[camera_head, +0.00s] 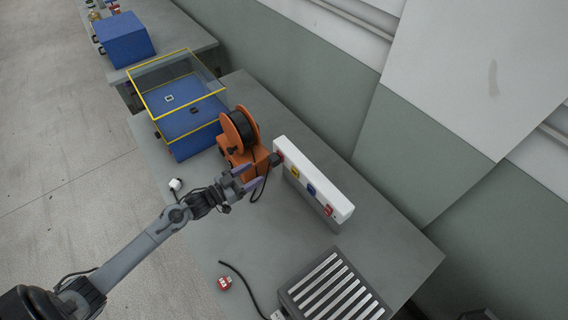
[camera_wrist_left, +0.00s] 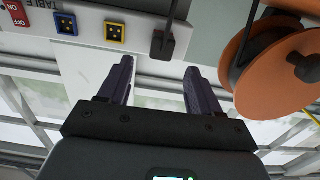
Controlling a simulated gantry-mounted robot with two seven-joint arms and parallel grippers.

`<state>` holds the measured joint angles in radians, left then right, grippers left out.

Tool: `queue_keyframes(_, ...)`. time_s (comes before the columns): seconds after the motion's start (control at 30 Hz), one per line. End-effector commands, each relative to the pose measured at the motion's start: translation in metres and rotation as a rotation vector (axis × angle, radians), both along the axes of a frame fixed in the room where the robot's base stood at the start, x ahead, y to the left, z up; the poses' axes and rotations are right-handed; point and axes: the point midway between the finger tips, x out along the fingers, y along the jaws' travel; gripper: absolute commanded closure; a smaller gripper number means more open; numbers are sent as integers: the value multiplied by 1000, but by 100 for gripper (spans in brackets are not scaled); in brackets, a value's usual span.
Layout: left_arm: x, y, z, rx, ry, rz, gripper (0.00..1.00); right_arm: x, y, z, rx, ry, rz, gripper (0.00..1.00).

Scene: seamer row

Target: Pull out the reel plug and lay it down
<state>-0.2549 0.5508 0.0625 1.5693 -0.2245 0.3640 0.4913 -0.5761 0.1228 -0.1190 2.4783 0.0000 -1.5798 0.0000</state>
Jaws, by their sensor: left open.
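The orange cable reel (camera_head: 240,130) stands on the grey bench, left of the white socket panel (camera_head: 318,184). The dark reel plug (camera_head: 276,158) sits in the panel's socket closest to the reel; in the left wrist view the plug (camera_wrist_left: 163,42) shows with its cable running up behind. My left gripper (camera_head: 247,177) is open and empty, in front of the reel and panel. In the left wrist view my left gripper (camera_wrist_left: 158,70) has its fingertips to either side of the plug's line, apart from it. My right gripper is not in view.
A red-and-white plug (camera_head: 224,283) with a black cable lies at the bench's front edge. A grey slatted unit (camera_head: 335,288) stands at the right. A white object (camera_head: 175,184) lies at the left edge. A blue machine (camera_head: 190,130) with a yellow-framed guard stands behind. Bare bench lies between.

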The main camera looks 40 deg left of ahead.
Motion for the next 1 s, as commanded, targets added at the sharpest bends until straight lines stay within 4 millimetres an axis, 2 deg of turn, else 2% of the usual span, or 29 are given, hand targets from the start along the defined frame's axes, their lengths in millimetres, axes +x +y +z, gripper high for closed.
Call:
queue_keyframes(0.03, 3, 1, -3, 6, -7, -1, 36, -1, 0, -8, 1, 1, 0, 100)
queue_keyframes(0.17, 8, 2, -1, 10, -18, -3, 36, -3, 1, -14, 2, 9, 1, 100)
queue_keyframes(0.67, 10, 1, -1, 9, -21, -3, 36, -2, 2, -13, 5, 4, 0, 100)
queue_keyframes(0.87, 22, -3, -2, 8, -23, -3, 36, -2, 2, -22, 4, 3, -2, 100)
queue_keyframes(1.0, 37, -8, -3, 8, -24, -3, 36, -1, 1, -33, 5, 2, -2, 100)
